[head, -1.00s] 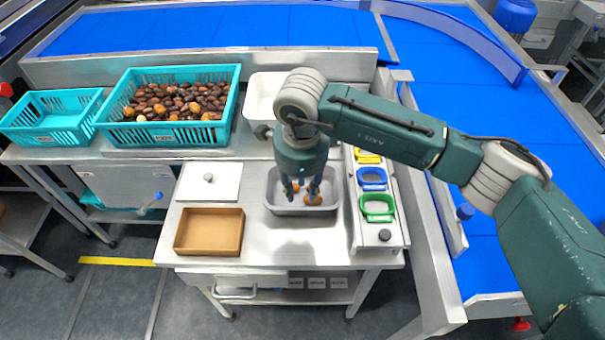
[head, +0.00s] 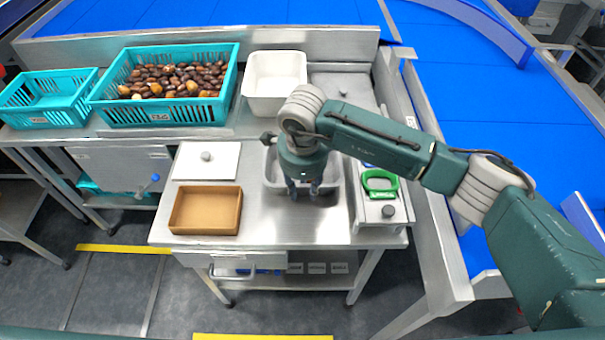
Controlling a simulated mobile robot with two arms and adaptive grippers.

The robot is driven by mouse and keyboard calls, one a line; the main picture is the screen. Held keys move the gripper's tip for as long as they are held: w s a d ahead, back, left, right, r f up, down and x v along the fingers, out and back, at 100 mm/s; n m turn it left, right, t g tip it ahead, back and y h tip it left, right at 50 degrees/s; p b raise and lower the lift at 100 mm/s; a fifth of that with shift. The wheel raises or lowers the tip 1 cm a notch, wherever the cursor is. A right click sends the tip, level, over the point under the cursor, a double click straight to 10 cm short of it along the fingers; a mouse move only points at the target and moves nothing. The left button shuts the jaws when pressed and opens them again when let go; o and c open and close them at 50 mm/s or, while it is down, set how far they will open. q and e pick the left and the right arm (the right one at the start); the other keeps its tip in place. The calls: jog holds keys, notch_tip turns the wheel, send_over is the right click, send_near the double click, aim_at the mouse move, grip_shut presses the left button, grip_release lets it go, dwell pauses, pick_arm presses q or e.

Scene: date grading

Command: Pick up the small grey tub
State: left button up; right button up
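The small grey tub (head: 336,180) stands on the steel bench, right of the brown tray. My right gripper (head: 303,192) comes down over it from above, fingers pointing down at the tub's near side. The two fingertips are apart with a gap between them, and I see nothing held. The gripper and wrist hide much of the tub's inside, and I cannot tell whether the fingers touch its near wall. My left gripper is not in view.
A brown tray (head: 206,232) and a white lidded plate (head: 190,162) are left of the tub. A white tub (head: 275,103), a teal crate of dates (head: 160,112) and an emptier teal crate (head: 42,118) stand behind. A green-framed item (head: 380,192) is at right.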

jog(key=shift+r, duration=0.1)
jog(key=shift+c, duration=0.2)
jog(key=shift+s, duration=0.1)
grip_shut()
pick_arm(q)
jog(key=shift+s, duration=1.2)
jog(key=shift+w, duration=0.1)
